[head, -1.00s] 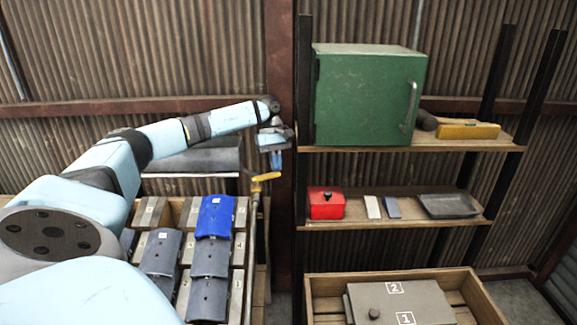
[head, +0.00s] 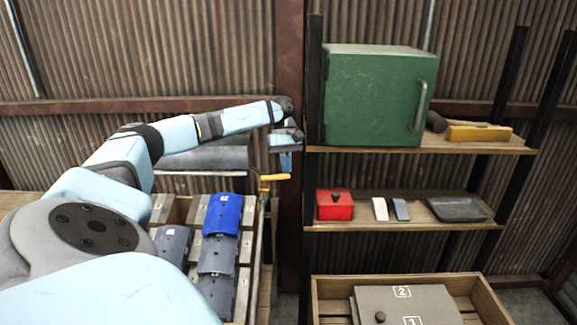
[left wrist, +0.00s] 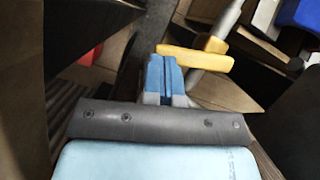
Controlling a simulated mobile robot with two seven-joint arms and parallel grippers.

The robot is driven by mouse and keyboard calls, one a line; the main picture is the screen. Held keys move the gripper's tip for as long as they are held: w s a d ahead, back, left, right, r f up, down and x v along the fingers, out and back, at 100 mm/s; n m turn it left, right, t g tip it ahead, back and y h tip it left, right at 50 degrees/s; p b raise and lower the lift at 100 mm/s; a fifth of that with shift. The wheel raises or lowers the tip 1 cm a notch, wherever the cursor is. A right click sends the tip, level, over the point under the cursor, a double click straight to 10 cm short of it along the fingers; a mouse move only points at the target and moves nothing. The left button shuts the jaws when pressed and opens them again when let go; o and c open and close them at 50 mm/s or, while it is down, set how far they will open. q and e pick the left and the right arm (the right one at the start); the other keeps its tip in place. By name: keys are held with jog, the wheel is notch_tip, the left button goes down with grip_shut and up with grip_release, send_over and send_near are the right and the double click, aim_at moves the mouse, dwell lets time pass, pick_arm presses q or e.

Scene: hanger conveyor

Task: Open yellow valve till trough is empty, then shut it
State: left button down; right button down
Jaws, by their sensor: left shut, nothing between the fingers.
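The yellow valve handle (head: 275,177) sits on top of an upright grey pipe at the right end of the grey trough (head: 215,158). It also shows in the left wrist view (left wrist: 195,58), just beyond and right of my fingertips. My left gripper (head: 287,162) is shut and empty, pointing down with its blue fingertips right by the handle's right end; I cannot tell whether they touch. Its shut fingers show in the left wrist view (left wrist: 165,75). My arm hides part of the trough, and its inside cannot be seen. My right gripper is not in view.
Right of the valve stands a rack with a green cabinet (head: 372,95), a red box (head: 334,204) and a grey tray (head: 457,209). A wooden crate (head: 483,290) stands below. Blue and grey curved pieces (head: 222,214) lie left of the pipe. A rusty post (head: 291,60) rises close behind my gripper.

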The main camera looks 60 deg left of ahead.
pick_arm(q)
jog(key=shift+d, duration=0.2)
dwell(1.6)
jog(key=s+a+p+v, duration=0.1)
jog(key=s+v, duration=0.1)
jog(key=v, duration=1.2)
jog(key=w+a+f, duration=0.2)
jog(key=w+f, duration=0.1)
jog(key=f, duration=0.2)
jog(key=s+d+f, duration=0.3)
jog(key=d+f, duration=0.3)
jog(key=f, duration=0.2)
jog(key=shift+d+m+p, duration=0.2)
jog(key=shift+m+p, duration=0.1)
jog(key=shift+m, duration=0.1)
jog(key=shift+s+f, duration=0.1)
